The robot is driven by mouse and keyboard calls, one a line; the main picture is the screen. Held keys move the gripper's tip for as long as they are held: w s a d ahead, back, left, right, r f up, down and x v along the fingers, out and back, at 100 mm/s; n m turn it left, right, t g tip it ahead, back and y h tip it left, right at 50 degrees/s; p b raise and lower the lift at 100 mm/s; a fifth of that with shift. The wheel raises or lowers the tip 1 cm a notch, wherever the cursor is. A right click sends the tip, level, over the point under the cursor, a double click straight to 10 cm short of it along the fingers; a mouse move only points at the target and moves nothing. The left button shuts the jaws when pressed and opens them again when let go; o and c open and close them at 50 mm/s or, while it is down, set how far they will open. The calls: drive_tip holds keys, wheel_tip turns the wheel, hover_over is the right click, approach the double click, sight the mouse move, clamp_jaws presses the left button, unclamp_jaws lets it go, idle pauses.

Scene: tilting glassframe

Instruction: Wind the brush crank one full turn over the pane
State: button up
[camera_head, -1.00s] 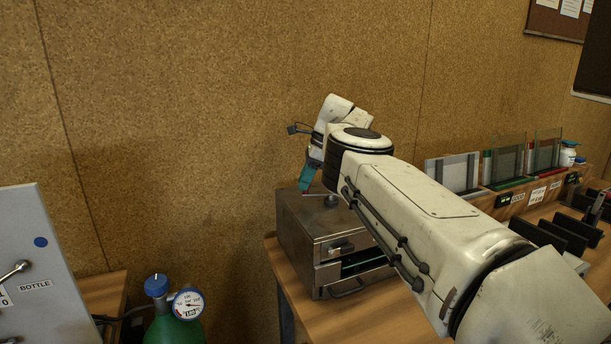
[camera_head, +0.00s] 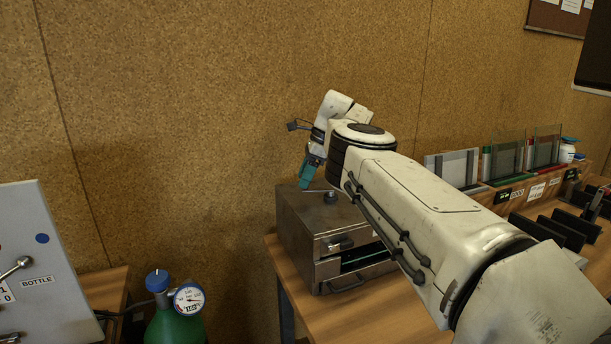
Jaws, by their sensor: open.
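My gripper (camera_head: 305,185) has teal fingers and points down over the left part of the top of a grey metal box (camera_head: 300,215). I cannot tell whether the fingertips touch the box. A dark knob (camera_head: 331,197) stands on the box top, just right of the fingers. The box front is partly open, with a greenish strip (camera_head: 366,259) showing inside, perhaps a pane. Handles (camera_head: 346,284) show on the front. I cannot clearly make out a brush crank. My forearm hides the right side of the box.
The box stands near the left end of a wooden table (camera_head: 365,320). A green gas bottle (camera_head: 175,328) and a grey panel (camera_head: 35,245) are at the left.

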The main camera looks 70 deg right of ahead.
sight(320, 189)
drive_tip(key=p+v, duration=0.2)
drive_tip(key=v, duration=0.8)
drive_tip(key=shift+r, duration=0.4)
drive_tip(key=shift+s+d, duration=0.1)
drive_tip(key=shift+s, duration=0.05)
